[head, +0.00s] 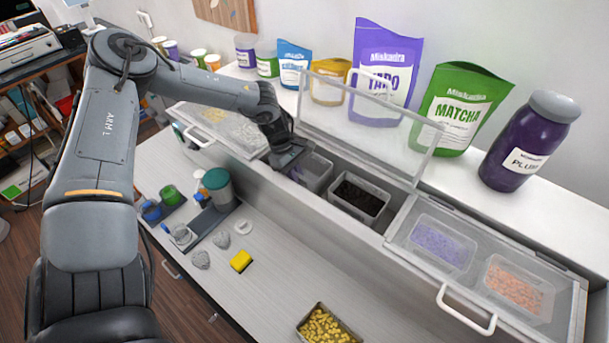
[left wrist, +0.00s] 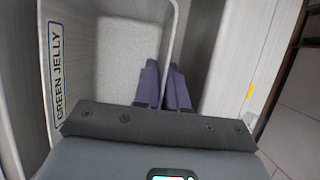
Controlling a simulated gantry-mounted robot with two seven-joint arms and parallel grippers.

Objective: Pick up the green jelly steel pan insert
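The green jelly steel pan insert (head: 314,172) sits in the counter well, left of a pan of dark pieces. In the left wrist view the pan (left wrist: 118,48) looks empty, with a pale speckled floor and a GREEN JELLY label on its left wall. My left gripper (head: 295,170) is at the pan's left side in the head view. In the left wrist view its two purple fingers (left wrist: 164,88) straddle the pan's right wall, one inside and one outside. They are close together and appear shut on that wall. My right gripper is in neither view.
The pan of dark pieces (head: 359,195) is beside it. A raised clear lid (head: 375,125) stands behind. Closed lids cover purple (head: 441,243) and orange (head: 514,285) toppings at right. A yellow-filled pan (head: 326,326) and yellow sponge (head: 241,261) are on the lower counter.

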